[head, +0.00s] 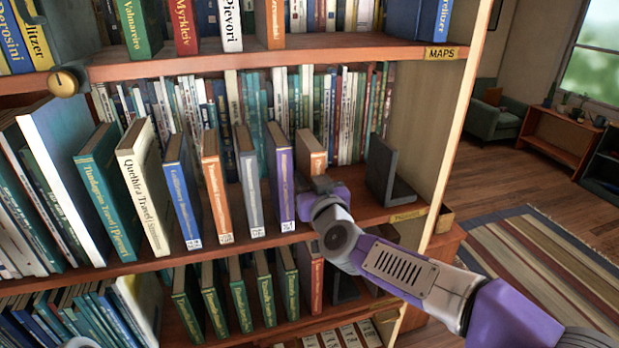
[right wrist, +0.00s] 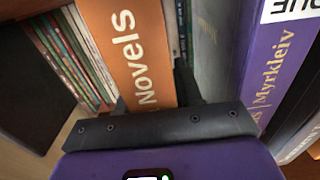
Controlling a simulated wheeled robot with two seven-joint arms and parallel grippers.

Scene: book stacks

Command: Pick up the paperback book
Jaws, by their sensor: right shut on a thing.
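The paperback book appears to be the orange book (head: 312,148) at the right end of the middle-shelf row, just right of a purple book (head: 281,178). My right gripper (head: 322,184) is at its front and hides its lower part in the head view. In the right wrist view the orange spine (right wrist: 132,50) reads "Novels" and sits between the fingers of my gripper (right wrist: 150,102), which is shut on it. A dark finger shows along the spine's right side; the other finger is mostly hidden. The book stands upright among its neighbours. My left gripper is not in view.
A dark bookend (head: 384,170) stands right of the orange book, with a gap between. The shelf board (head: 375,215) and the side panel (head: 455,130) bound the space.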

